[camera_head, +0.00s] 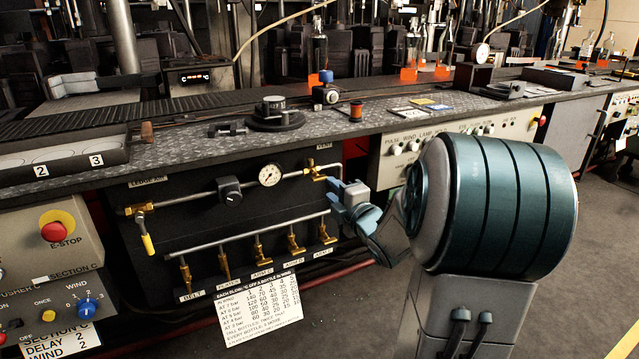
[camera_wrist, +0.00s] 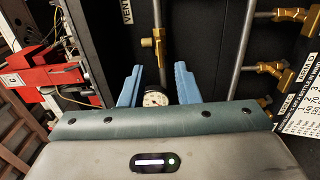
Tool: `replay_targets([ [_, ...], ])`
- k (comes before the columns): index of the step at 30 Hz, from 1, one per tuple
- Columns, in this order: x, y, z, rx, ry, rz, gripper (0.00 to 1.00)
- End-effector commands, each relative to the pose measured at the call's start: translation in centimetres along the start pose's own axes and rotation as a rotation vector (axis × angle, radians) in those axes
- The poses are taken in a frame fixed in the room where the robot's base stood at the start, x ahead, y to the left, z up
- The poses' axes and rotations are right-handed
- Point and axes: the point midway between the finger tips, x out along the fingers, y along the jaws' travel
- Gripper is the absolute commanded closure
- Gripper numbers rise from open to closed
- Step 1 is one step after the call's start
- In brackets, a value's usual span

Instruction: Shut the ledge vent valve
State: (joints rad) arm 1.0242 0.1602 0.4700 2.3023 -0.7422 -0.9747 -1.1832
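The vent valve (camera_head: 316,169) is a small brass fitting at the right end of the upper pipe on the dark ledge panel, under the VENT label (camera_head: 325,146). In the wrist view the brass valve (camera_wrist: 159,42) lies beyond my fingertips, and the label (camera_wrist: 126,10) is near it. My gripper (camera_head: 342,190) is beside the valve, at its lower right in the head view. In the wrist view my gripper (camera_wrist: 158,75) has its two blue fingers wide apart with nothing between the tips. I cannot tell whether a finger touches the valve. The valve's handle position is unclear.
A round gauge (camera_head: 270,175) and a black regulator knob (camera_head: 229,190) sit on the same pipe. A yellow-handled valve (camera_head: 145,236) is at left. Several brass valves line the lower pipe (camera_head: 245,236), above a hanging paper chart (camera_head: 258,309). The metal ledge (camera_head: 215,142) overhangs the panel.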

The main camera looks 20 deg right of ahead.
Motion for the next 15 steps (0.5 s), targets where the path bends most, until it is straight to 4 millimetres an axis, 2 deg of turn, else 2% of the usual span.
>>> replay_targets([
  [1, 1.2, -0.3, 0.0, 0.002, 0.001, 0.001, 0.71],
  [6, 4.6, -0.2, 0.0, 0.002, 0.001, 0.001, 0.71],
  [10, 6.3, -0.2, 0.0, 0.001, 0.000, 0.000, 0.71],
  [15, 7.5, -0.1, 0.0, 0.001, -0.001, -0.001, 0.71],
])
